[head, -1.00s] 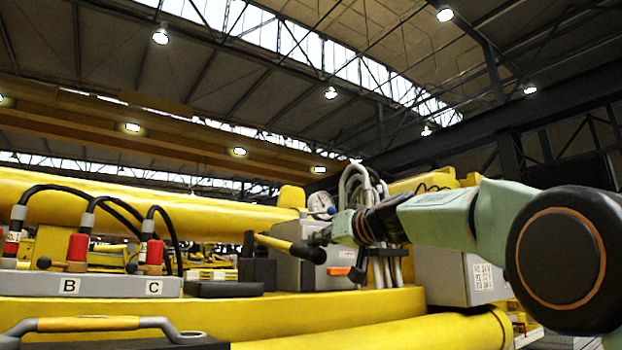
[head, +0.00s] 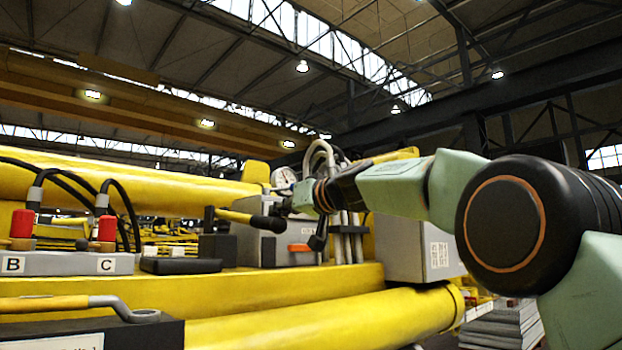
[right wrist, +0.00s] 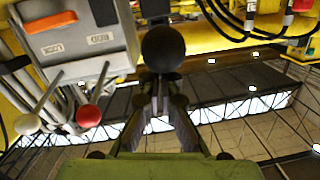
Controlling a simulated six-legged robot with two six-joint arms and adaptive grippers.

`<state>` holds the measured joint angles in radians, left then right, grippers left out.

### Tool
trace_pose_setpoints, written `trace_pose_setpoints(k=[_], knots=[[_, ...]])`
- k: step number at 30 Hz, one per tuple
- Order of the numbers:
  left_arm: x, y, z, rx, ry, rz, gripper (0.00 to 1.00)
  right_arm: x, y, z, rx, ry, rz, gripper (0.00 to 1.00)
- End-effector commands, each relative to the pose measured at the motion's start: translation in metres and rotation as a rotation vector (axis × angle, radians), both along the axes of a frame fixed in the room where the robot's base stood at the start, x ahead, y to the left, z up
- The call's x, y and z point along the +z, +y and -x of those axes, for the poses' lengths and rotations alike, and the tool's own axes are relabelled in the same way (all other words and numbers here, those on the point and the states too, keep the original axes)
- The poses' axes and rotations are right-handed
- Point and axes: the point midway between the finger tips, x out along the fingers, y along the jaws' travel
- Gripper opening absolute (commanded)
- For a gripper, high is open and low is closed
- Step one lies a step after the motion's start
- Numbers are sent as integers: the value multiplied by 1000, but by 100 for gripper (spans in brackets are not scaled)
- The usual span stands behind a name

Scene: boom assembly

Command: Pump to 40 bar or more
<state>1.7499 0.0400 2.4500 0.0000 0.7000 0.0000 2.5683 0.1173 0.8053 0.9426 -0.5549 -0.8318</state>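The hand pump is a grey box (head: 252,244) with an orange lever (head: 301,247) on its front; it also shows in the right wrist view (right wrist: 75,45). Its pump handle is a yellow rod with a black grip (head: 266,223), sticking out toward the right. A round gauge (head: 284,177) with a white dial stands behind the box; its reading is too small to tell. My right gripper (head: 284,207) is right at the grip's end. In the right wrist view its fingers (right wrist: 161,92) converge, close together, at the black knob (right wrist: 163,48), which hides their tips. My left gripper is out of view.
Red-capped hose couplings (head: 107,226) stand on a grey block marked B and C (head: 65,264) at the left. Grey hoses (head: 322,155) rise behind the pump. A grey cabinet (head: 412,250) stands to its right. Red and white ball-ended levers (right wrist: 88,115) show in the right wrist view.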

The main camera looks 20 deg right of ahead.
Motion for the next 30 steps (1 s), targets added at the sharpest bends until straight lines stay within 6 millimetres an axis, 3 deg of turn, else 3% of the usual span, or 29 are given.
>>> trace_pose_setpoints(k=[3,9,18,24,30], knots=[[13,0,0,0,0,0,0,22,-1,4,-7,-10,-2,0],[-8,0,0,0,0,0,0,19,-12,32,-9,-13,-5,0],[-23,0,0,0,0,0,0,23,-29,78,-10,-16,-7,0],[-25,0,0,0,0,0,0,25,-36,94,-9,-17,-6,0],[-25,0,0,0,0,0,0,25,-38,97,-10,-16,-5,0]])
